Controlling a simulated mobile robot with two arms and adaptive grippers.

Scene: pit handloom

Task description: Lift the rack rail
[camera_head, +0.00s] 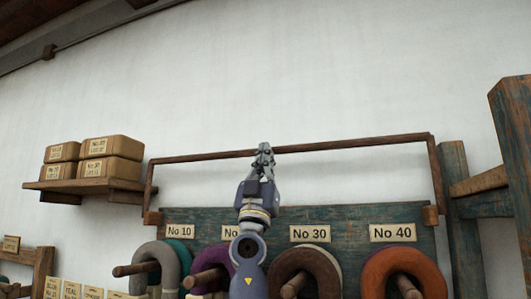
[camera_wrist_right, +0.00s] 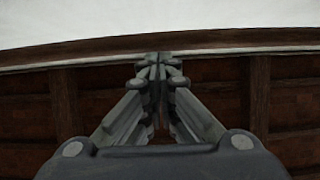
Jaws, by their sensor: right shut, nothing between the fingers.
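The rack rail (camera_head: 350,144) is a thin dark wooden bar across the top of the yarn rack. Its side arms run down to small wooden blocks at the board's two ends. The bar stands above the green-blue board (camera_head: 350,215), tilting slightly up to the right in the head view. My right gripper (camera_head: 264,150) points up, and its fingertips overlap the bar left of its middle. The fingers are shut with nothing between them; whether they touch the bar I cannot tell. The right wrist view shows the fingertips (camera_wrist_right: 158,68) together. My left gripper is not in view.
Yarn hanks, including a grey one (camera_head: 145,268) and an orange one (camera_head: 376,272), hang on pegs below labels. A shelf (camera_head: 75,187) with several wrapped packets is at left. Wooden posts (camera_head: 461,220) stand at right. The wall above the bar is bare.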

